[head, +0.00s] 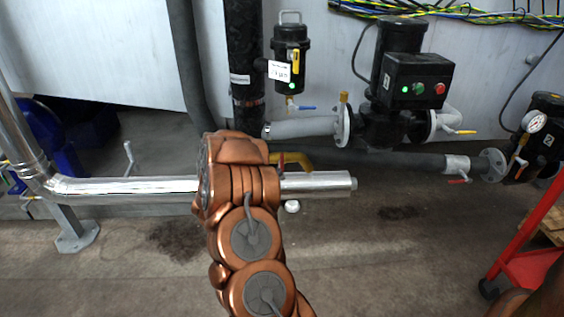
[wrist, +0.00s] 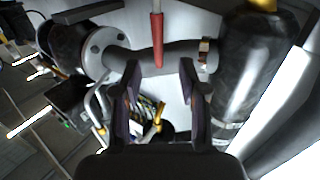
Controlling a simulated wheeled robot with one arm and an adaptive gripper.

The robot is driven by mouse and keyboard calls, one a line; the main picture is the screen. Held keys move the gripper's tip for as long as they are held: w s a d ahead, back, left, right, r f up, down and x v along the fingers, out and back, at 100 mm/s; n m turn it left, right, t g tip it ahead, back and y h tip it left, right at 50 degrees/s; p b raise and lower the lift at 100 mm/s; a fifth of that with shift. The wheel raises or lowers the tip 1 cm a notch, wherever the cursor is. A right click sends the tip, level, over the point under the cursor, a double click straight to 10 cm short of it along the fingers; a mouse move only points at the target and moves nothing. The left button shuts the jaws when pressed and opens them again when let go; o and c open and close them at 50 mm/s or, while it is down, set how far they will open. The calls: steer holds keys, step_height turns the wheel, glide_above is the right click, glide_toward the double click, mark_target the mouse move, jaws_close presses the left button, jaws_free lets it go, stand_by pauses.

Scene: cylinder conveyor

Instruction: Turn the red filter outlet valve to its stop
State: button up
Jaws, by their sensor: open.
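A red valve handle (wrist: 157,38) shows in the wrist view, upright in the picture in front of a dark pipe. It lies ahead of my gripper (wrist: 160,66), between the lines of its two fingers. The fingers are apart with nothing held between them; I cannot tell whether either touches the handle. In the head view a small red piece (head: 281,160) shows just right of my wrist, mostly hidden by it, and my fingers are hidden behind my arm. Another red lever (head: 457,181) sits on a pale pipe section at the right. I cannot tell which is the filter outlet valve.
A shiny metal pipe (head: 120,187) runs across at left. A black canister (head: 290,55) with a blue lever (head: 306,108) hangs above. A black pump unit (head: 397,65) stands right of it. A red cart (head: 530,250) is at lower right. The front floor is mostly clear.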

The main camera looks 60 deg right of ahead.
mark_target(281, 162)
steer(key=shift+w+d+b, duration=0.15)
steer(key=shift+d+b, duration=0.45)
steer(key=shift+d, duration=1.35)
steer(key=shift+w+d+b, duration=0.1)
steer(key=shift+d+b, duration=0.45)
steer(key=shift+d, duration=1.4)
jaws_close()
